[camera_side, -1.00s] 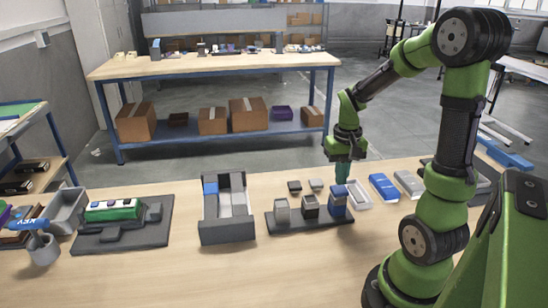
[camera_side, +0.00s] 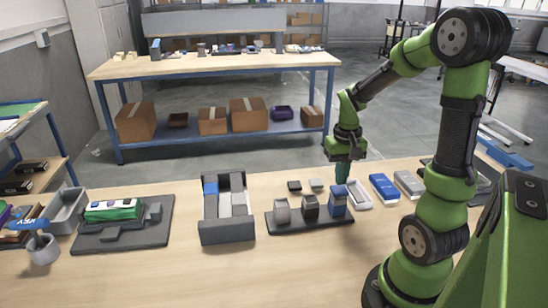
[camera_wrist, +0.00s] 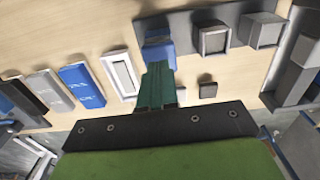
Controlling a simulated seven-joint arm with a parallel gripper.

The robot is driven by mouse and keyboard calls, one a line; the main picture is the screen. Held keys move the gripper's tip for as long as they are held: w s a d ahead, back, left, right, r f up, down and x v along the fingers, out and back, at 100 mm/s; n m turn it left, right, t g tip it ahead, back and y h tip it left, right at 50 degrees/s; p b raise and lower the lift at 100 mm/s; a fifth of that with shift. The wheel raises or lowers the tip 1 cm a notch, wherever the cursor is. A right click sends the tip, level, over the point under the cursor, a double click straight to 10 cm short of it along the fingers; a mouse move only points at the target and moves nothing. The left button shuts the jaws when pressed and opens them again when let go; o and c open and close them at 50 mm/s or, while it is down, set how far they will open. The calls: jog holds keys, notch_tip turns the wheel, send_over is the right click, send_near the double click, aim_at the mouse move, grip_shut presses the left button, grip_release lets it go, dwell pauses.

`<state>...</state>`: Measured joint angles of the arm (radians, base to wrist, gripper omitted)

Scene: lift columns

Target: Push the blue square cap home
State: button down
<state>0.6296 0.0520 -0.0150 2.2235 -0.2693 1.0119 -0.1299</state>
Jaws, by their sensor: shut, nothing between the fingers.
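The blue square cap (camera_side: 339,189) sits at the top of the rightmost column on a dark base plate (camera_side: 285,227). In the wrist view the blue piece (camera_wrist: 157,52) is right at my fingertips. My gripper (camera_side: 342,180) has teal fingers that are shut and empty, pointing down behind the blue column in the side view. In the wrist view its fingertips (camera_wrist: 158,68) overlap the near edge of the blue piece; I cannot tell whether they touch it. The fingers partly hide the cap, and how far it is seated cannot be told.
A black-topped column (camera_side: 310,207) and a grey column (camera_side: 282,211) stand on the same plate. Two small loose caps, dark (camera_side: 294,186) and grey (camera_side: 316,184), lie behind it. A white tray (camera_side: 358,195) and blue box (camera_side: 384,187) are to the right. Front table is clear.

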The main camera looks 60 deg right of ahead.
aim_at(340, 189)
jog(key=shift+f, duration=0.15)
dwell(0.5)
jog(key=shift+f, duration=0.65)
jog(key=shift+f, duration=0.1)
dwell(0.8)
notch_tip(340, 189, up, 9)
jog(key=shift+f, duration=0.2)
dwell(0.6)
dwell(0.3)
jog(key=a+r+n+t+y, duration=0.1)
jog(key=a+r+n+t, duration=0.1)
jog(key=a, duration=0.8)
jog(key=a+r+n+t, duration=0.2)
jog(key=a+t, duration=0.3)
jog(key=a, duration=0.5)
jog(key=shift+a+r+y, duration=0.2)
jog(key=shift+r+y, duration=0.2)
jog(key=shift+r, duration=0.45)
